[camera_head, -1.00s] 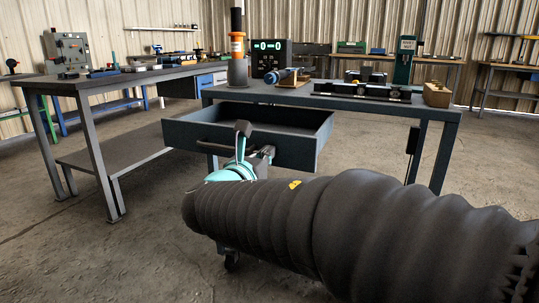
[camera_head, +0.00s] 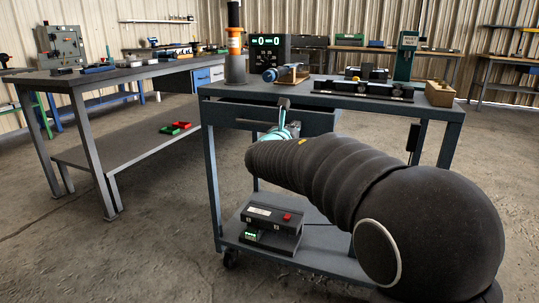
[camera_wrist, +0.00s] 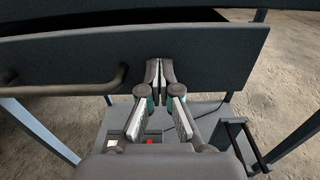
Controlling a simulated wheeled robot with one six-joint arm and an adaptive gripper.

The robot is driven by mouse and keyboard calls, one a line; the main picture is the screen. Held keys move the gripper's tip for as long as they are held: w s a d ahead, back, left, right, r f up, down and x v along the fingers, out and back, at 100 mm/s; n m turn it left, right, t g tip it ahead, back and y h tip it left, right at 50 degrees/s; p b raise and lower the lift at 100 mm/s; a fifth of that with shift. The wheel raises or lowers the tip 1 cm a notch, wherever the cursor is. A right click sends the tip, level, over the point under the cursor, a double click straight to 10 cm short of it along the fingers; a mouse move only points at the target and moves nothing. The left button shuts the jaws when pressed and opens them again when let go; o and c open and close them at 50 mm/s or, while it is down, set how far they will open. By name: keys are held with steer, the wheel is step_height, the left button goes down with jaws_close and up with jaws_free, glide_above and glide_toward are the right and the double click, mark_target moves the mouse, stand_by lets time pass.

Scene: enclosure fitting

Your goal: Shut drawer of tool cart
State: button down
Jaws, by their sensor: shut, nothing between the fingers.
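The tool cart (camera_head: 455,104) is a grey metal frame with a top and a lower shelf. Contact looks likely but is not certain. In the head view my gripper (camera_head: 283,112) is partly hidden by my arm.
A device with a red button (camera_head: 272,228) stands on the cart's lower shelf. Tools, a display box (camera_head: 266,46) and an orange-banded column (camera_head: 235,50) stand on top. A workbench (camera_head: 110,78) is at the left. Concrete floor is open in front.

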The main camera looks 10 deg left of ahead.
steer(key=w, duration=0.3)
steer(key=shift+w+d, duration=0.3)
steer(key=shift+d, duration=0.1)
steer(key=shift+r, duration=0.15)
steer(key=shift+w+r, duration=0.1)
